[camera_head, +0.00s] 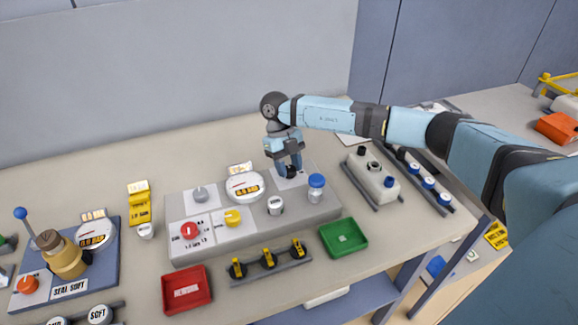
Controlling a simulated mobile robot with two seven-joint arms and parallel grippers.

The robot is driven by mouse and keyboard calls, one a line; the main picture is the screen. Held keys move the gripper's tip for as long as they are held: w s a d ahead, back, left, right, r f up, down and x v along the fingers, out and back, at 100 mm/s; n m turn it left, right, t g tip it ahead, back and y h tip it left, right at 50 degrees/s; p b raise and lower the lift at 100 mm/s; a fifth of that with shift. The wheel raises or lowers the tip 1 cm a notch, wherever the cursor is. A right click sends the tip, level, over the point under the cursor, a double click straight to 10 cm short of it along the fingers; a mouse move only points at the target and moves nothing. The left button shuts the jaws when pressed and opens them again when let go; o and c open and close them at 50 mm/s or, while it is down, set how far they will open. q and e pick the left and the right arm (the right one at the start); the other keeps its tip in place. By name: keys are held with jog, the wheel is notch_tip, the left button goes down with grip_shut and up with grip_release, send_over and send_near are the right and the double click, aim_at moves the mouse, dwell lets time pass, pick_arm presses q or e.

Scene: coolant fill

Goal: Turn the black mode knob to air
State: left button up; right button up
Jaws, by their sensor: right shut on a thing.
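The black mode knob (291,172) stands on a pale plate at the back right of the grey panel (263,234). My right gripper (289,170) points down over it with its fingers shut on the knob. The fingers hide much of the knob, so its pointing direction and any labels cannot be read. My left gripper is not in view.
The panel also holds a red knob (189,231), a yellow knob (233,217), a grey knob (199,193), a gauge (244,186) and a blue-capped jar (316,187) close to my right gripper. A red tray (187,290) and green tray (343,238) lie in front.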

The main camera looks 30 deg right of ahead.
jog(key=o, duration=0.9)
jog(key=b+v, duration=0.1)
jog(key=v, duration=1.3)
jog(key=shift+d+f, duration=0.1)
